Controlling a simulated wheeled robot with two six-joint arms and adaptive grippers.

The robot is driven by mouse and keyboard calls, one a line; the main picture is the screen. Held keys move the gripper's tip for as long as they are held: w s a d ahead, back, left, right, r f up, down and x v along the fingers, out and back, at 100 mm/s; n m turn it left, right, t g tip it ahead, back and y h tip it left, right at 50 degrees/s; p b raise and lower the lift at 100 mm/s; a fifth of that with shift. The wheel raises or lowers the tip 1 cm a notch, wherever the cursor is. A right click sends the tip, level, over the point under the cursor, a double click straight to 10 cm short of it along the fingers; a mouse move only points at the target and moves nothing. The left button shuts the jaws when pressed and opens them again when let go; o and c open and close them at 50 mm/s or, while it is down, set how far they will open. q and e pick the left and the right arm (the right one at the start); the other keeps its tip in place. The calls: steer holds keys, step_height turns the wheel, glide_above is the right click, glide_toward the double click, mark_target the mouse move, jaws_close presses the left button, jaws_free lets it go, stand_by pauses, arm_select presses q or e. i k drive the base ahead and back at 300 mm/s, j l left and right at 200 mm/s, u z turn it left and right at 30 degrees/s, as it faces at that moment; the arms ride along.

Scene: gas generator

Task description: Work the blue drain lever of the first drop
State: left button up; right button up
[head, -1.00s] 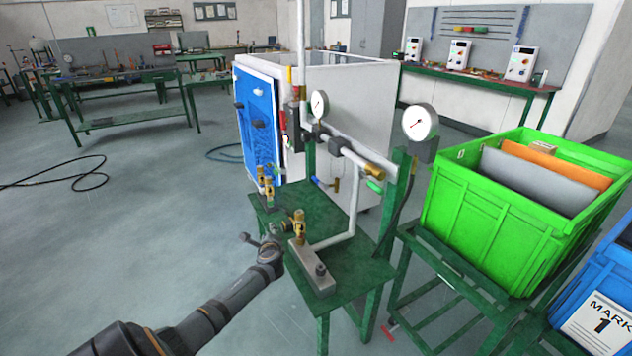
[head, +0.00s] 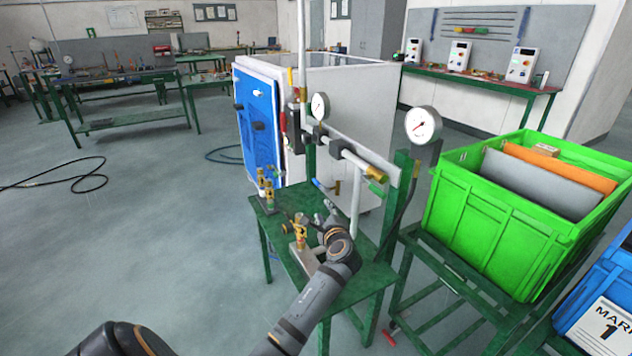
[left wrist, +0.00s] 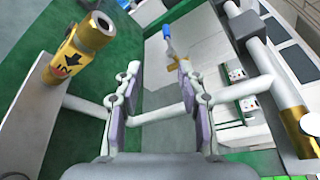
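The blue drain lever (head: 317,184) sits on a small brass valve (head: 337,187) low on the pipework, above the green bench. In the left wrist view the blue lever (left wrist: 167,36) is upper centre, with its brass body (left wrist: 174,57) just below. My left gripper (head: 329,208) is over the bench, in front of and below the lever. In the left wrist view its two fingers (left wrist: 157,80) are apart with nothing between them, and the lever lies beyond the fingertips, apart from them. My right gripper is in neither view.
A white pipe (left wrist: 155,113) crosses behind the fingers.

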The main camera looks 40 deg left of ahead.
mark_target(315, 180)
steer(key=i+j, duration=0.2)
steer(key=j, duration=0.15)
steer(key=i+j, duration=0.15)
steer(key=j, duration=0.2)
steer(key=i+j, duration=0.2)
steer(key=j, duration=0.15)
